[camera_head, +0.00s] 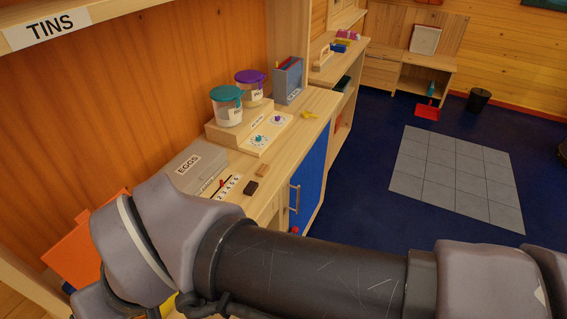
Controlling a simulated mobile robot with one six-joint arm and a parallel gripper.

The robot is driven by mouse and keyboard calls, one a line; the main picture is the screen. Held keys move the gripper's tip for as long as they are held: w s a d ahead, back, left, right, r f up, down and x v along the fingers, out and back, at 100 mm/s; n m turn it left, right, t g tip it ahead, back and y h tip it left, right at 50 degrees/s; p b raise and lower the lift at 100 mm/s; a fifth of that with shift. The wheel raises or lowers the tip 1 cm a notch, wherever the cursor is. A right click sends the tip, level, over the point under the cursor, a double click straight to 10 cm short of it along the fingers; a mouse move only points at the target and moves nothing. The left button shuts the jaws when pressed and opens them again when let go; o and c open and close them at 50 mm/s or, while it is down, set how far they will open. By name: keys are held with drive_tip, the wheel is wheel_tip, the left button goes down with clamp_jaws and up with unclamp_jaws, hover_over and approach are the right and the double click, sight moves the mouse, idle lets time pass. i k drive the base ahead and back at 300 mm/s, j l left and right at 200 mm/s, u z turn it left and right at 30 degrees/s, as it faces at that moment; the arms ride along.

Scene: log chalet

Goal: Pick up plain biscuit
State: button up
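I cannot make out a plain biscuit for certain. Two small blocks lie on the wooden counter (309,130) beside the egg box: a dark one (250,188) and a reddish-brown one (263,169). They are too small to tell whether either is a biscuit. My arm crosses the bottom of the view and hides the near part of the counter. My gripper is not in view.
A grey box marked EGGS (193,167), a number strip (226,187), a teal-lidded jar (227,106), a purple-lidded jar (250,86) and a dial panel (264,133) crowd the counter. A blue cupboard door (310,178) is below. Blue floor (374,140) lies right.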

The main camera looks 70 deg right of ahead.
sight(263, 169)
drive_tip(key=z, duration=1.95)
drive_tip(key=i+l+u, duration=0.6)
drive_tip(key=i+l, duration=0.1)
drive_tip(key=l, duration=0.05)
